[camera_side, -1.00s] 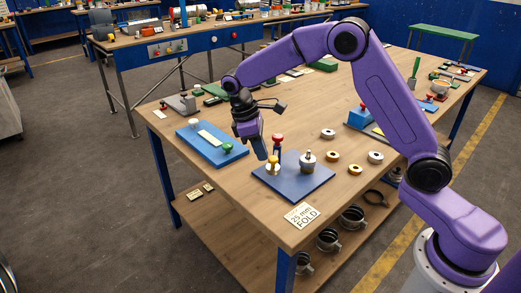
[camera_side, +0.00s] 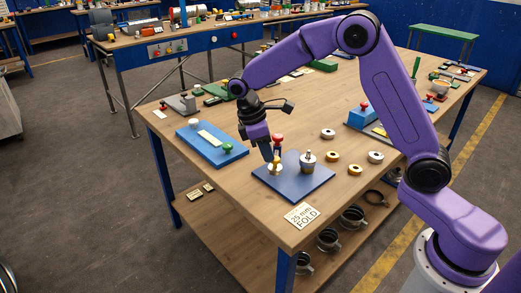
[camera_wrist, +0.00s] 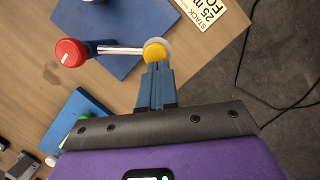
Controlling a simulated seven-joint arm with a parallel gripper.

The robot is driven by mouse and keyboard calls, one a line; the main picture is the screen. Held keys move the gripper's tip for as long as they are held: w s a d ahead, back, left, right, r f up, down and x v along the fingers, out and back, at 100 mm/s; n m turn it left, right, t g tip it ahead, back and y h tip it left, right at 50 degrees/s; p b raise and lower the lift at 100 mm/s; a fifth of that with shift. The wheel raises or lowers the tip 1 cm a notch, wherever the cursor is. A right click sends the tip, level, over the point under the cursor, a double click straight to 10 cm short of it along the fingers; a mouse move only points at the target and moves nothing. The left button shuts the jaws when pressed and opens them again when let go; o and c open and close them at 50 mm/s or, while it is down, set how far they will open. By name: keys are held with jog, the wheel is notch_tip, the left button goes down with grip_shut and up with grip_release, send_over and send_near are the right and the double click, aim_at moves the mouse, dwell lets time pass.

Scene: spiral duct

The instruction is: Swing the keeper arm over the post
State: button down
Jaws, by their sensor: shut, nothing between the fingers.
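A dark blue plate (camera_side: 292,188) lies on the bench and carries a red knob (camera_side: 278,139), a yellow-topped piece (camera_side: 275,169) and a metal post (camera_side: 307,163). In the wrist view a silver rod (camera_wrist: 120,50), seemingly the keeper arm, runs from beside the red knob (camera_wrist: 70,53) to the yellow top (camera_wrist: 155,50). My gripper (camera_side: 270,160) is shut and empty, just beside the yellow-topped piece. In the wrist view its fingertips (camera_wrist: 157,67) reach the near edge of the yellow top; I cannot tell whether they touch. The metal post is almost wholly out of the wrist view.
A blue fixture (camera_side: 212,146) with a green knob stands left of the plate. Several rings, including a yellow one (camera_side: 333,155), lie to the right. A sign card (camera_side: 302,215) lies near the front bench edge.

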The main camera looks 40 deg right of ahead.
jog(key=shift+s+d+n+t, duration=0.3)
jog(key=shift+s+d+n, duration=0.2)
jog(key=shift+s+n, duration=0.35)
jog(key=s+d+n+t, duration=0.2)
jog(key=d+n+t, duration=0.2)
jog(key=d+n, duration=1)
jog(key=shift+s+n+y, duration=0.2)
jog(key=shift+n+y, duration=0.1)
jog(key=shift+n, duration=0.15)
jog(key=shift+d, duration=0.15)
